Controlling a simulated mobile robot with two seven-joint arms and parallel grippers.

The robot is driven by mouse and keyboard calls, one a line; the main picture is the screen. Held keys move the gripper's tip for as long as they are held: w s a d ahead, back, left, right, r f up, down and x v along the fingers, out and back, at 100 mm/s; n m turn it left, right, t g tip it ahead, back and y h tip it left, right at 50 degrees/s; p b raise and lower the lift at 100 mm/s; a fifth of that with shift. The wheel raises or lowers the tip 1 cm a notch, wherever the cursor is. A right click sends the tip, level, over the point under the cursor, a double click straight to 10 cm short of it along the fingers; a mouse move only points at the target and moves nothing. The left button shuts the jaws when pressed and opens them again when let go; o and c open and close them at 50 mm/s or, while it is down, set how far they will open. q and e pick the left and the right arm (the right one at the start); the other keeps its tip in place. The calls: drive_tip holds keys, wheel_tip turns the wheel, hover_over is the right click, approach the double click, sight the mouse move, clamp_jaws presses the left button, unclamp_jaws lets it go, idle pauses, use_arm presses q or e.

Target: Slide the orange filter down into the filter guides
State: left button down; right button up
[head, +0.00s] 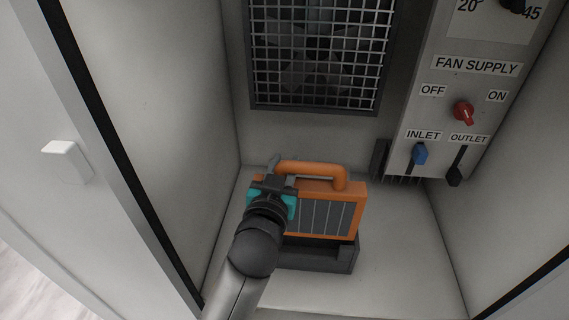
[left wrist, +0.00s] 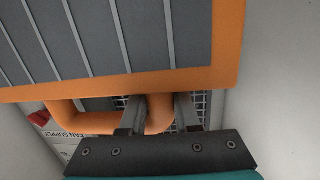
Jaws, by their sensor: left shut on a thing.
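The orange filter (head: 358,207) has a grey pleated face and an orange handle on top. In the head view it stands upright at the dark base with the filter guides (head: 345,256), its lower edge at the top of that base. Whether it sits inside the guides cannot be told. My left gripper (head: 274,178) is shut on the left part of the handle. The left wrist view shows the filter (left wrist: 170,82) close up and the fingers of my left gripper (left wrist: 158,112) around the handle. My arm hides the filter's left side. My right gripper is not in view.
A fan grille (head: 320,55) is on the back wall. A control panel (head: 460,90) with a red knob (head: 464,111), a blue inlet lever (head: 420,154) and a black outlet lever (head: 455,174) hangs at right. Cabinet walls close in both sides. The floor right of the base is clear.

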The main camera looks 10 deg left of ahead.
use_arm(q)
drive_tip(key=shift+r, duration=0.1)
idle(0.6)
drive_tip(key=shift+f, duration=0.5)
drive_tip(key=shift+f+b, duration=3.85)
drive_tip(key=shift+f, duration=1.2)
drive_tip(key=c, duration=0.6)
unclamp_jaws()
drive_tip(key=shift+o, duration=0.2)
drive_tip(key=shift+f, duration=0.1)
drive_tip(key=shift+s, duration=0.1)
